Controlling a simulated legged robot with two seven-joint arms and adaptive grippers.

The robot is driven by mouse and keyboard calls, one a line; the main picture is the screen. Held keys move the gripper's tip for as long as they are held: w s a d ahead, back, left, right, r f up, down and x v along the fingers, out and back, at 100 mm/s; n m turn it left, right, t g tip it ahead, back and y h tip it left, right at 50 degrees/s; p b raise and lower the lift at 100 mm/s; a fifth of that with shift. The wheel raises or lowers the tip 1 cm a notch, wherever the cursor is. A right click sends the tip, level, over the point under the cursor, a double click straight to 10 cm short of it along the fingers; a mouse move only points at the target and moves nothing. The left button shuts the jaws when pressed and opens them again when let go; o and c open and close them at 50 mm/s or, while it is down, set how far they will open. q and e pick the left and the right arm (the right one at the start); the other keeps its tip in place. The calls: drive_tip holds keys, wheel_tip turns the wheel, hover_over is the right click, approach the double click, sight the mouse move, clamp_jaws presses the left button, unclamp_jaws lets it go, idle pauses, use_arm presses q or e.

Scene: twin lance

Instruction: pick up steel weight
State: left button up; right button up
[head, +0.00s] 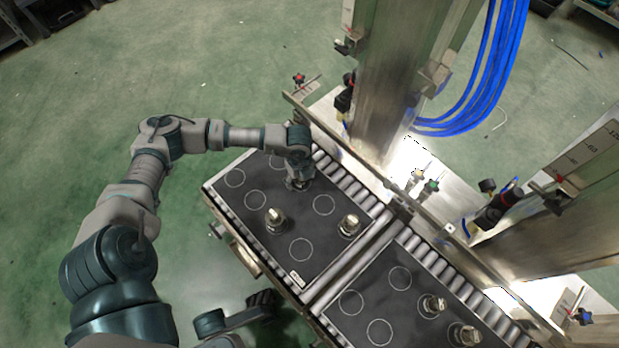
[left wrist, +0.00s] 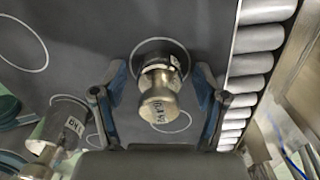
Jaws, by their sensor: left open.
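Several steel weights with knobbed tops stand on black mats with white circles. One steel weight (left wrist: 160,88) stands upright between the spread fingers of my left gripper (left wrist: 160,76) in the left wrist view, with a visible gap on both sides. In the head view my left gripper (head: 299,182) points down over the far part of the left mat (head: 240,204) and mostly hides that weight. A second weight (head: 276,219) stands nearer, also at the left of the wrist view (left wrist: 62,122). A third weight (head: 350,225) stands to the right.
The right mat (head: 372,300) holds two more weights (head: 432,305) (head: 465,335). Metal rollers (head: 350,176) run along the far side of the mats. Steel columns (head: 395,80) and blue hoses (head: 485,85) stand beyond. Green floor lies open at left.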

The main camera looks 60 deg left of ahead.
use_arm(q)
drive_tip(key=shift+r, duration=0.2)
clamp_jaws()
